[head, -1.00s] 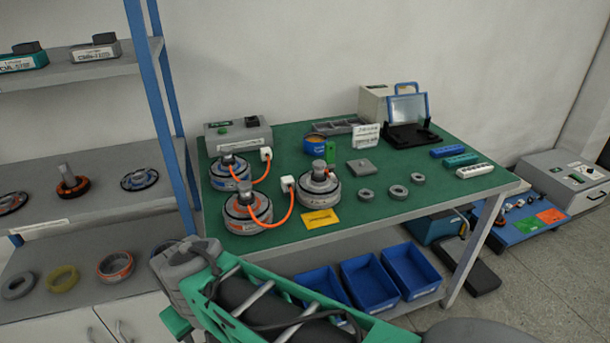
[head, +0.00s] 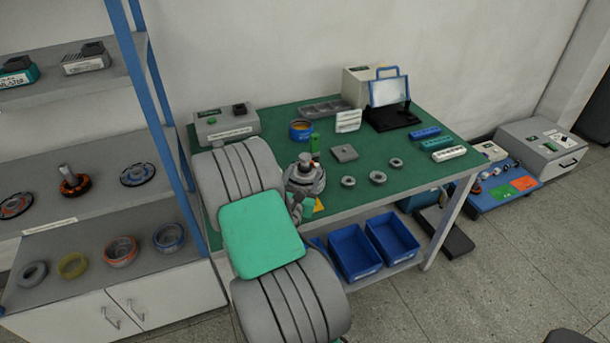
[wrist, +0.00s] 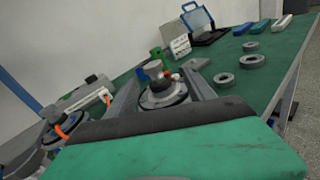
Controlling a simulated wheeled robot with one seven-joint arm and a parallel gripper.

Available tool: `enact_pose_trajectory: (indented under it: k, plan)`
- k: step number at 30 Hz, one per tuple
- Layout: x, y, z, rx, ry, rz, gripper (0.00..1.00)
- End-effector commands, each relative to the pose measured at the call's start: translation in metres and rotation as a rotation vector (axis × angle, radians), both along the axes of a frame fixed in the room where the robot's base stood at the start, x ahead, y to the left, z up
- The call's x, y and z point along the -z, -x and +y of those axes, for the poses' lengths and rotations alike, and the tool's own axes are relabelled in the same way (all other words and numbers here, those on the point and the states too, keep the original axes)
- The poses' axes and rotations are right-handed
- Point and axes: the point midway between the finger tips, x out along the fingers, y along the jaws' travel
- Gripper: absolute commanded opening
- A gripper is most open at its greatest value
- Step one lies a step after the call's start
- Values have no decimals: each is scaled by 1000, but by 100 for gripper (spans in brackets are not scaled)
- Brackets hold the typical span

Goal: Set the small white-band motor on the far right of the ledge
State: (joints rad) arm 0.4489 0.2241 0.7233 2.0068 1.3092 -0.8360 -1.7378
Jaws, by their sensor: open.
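A small grey motor with a pale band (head: 306,178) stands on the green workbench (head: 400,178); it also shows in the wrist view (wrist: 163,92). I take it for the white-band motor. My gripper (wrist: 161,80) is open, and the motor appears between its two fingers; I cannot tell whether they touch it. In the head view my arm covers most of the gripper. Two other motors with orange cables show at the left of the wrist view (wrist: 62,125). Grey shelves (head: 85,210) stand left of the bench; I cannot tell which one is the ledge.
A grey box (head: 226,125), a blue cup (head: 300,130), a white sign (head: 348,121) and several grey rings (head: 378,178) lie on the bench. Blue bins (head: 357,253) sit below. The middle shelf holds three round parts, with a dark disc (head: 138,174) at its right.

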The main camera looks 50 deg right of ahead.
Motion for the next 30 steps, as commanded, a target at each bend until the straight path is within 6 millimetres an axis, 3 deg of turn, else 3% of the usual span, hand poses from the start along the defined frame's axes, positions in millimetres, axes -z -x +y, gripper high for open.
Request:
enact_pose_trajectory:
  k: [4,17,24,30]
  plan:
    - [0,-7,-6,-51,95,130,62]
    - [-2,-39,-64,-51,94,126,62]
    - [0,-42,-67,-54,95,124,62]
    - [0,-42,-67,-53,94,124,47]
